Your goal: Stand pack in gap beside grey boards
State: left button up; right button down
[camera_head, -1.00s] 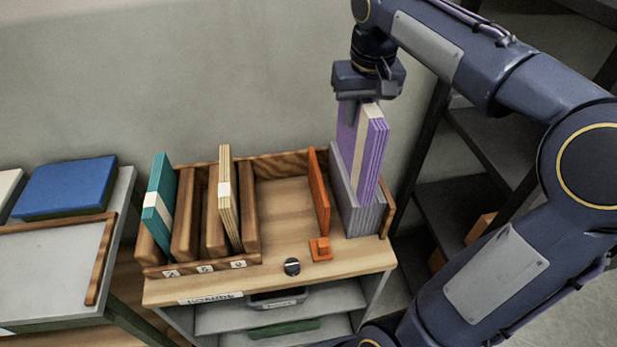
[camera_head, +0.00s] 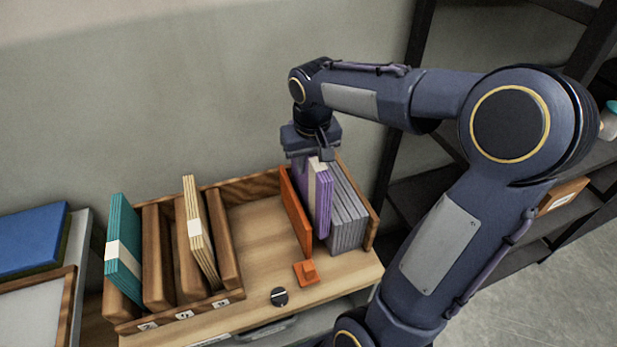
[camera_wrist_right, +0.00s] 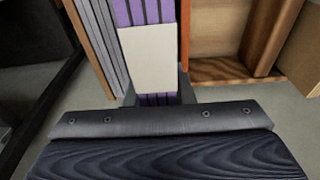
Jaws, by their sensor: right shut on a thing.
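The purple pack (camera_head: 320,200) with a cream band stands upright between the orange divider (camera_head: 296,210) and the grey boards (camera_head: 347,215). My right gripper (camera_head: 312,156) is above it, shut on its top edge. In the right wrist view the purple pack (camera_wrist_right: 142,12) runs up from the jaws, its cream band (camera_wrist_right: 148,58) facing the camera. The grey boards (camera_wrist_right: 102,40) are close on its left there and the orange divider (camera_wrist_right: 185,35) on its right. I cannot tell whether the pack's base touches the bottom. My left gripper is not in view.
A wooden rack (camera_head: 230,296) at the left holds a teal pack (camera_head: 122,250) and a cream pack (camera_head: 200,235) between brown dividers. A dark round knob (camera_head: 279,296) is on the front. A dark shelf unit stands at right. Bare wood (camera_head: 255,235) lies left of the orange divider.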

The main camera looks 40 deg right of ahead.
jog(key=shift+f, duration=2.4)
jog(key=shift+f+b, duration=0.65)
jog(key=c, duration=1.3)
grip_release()
jog(key=shift+o, duration=0.2)
jog(key=shift+r, duration=0.15)
